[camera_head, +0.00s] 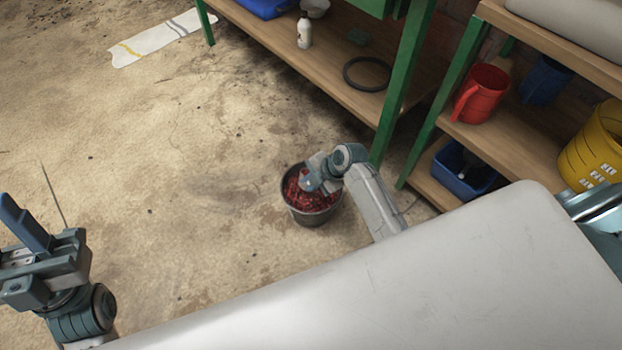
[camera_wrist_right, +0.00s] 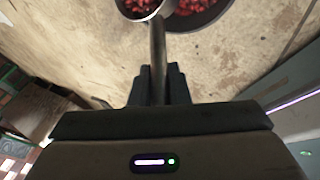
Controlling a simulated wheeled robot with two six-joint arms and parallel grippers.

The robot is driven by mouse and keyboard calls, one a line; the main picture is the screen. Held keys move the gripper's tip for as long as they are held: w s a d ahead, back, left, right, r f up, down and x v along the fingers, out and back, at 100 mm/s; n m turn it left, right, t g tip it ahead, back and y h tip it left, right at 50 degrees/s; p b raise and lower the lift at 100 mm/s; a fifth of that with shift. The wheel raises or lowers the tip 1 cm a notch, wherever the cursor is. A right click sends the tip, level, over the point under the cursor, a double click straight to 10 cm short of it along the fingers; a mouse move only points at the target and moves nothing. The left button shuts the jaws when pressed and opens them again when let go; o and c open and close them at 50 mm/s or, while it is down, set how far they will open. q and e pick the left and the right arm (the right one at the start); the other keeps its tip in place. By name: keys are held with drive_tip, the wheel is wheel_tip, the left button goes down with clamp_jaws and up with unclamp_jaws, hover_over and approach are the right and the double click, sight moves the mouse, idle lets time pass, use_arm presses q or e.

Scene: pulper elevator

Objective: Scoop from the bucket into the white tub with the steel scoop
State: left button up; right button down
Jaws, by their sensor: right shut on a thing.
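A dark grey bucket (camera_head: 318,217) stands on the floor, holding many red coffee cherries (camera_head: 306,200). My right gripper (camera_head: 312,183) is over the bucket's mouth. In the right wrist view, my right gripper (camera_wrist_right: 158,85) is shut on the handle of the steel scoop (camera_wrist_right: 158,50). The scoop's round bowl is at the top edge, partly cut off, with red cherries showing in it. The dark bucket rim (camera_wrist_right: 207,25) is just behind and beside it. My left gripper (camera_head: 28,225) is at the lower left, away from the bucket; its jaw gap is unclear. I cannot make out the white tub.
A green-framed wooden shelf (camera_head: 310,60) stands behind the bucket, its leg close by. The right shelf holds a red jug (camera_head: 484,92), a yellow bucket (camera_head: 590,150) and a blue bin (camera_head: 460,170). The floor left of the bucket is clear, with a flat white sack (camera_head: 150,42) far off.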

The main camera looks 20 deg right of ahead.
drive_tip(key=a+t+h+p, duration=0.1)
drive_tip(key=h, duration=0.1)
drive_tip(key=s+a+f+n+t+h+p, duration=0.1)
drive_tip(key=h, duration=0.1)
drive_tip(key=s+a+f+n+t+h+p, duration=0.1)
drive_tip(key=h, duration=0.1)
drive_tip(key=shift+a+t, duration=0.3)
drive_tip(key=shift+t, duration=0.1)
wheel_tip(320, 180, up, 5)
drive_tip(key=p, duration=0.6)
idle(0.3)
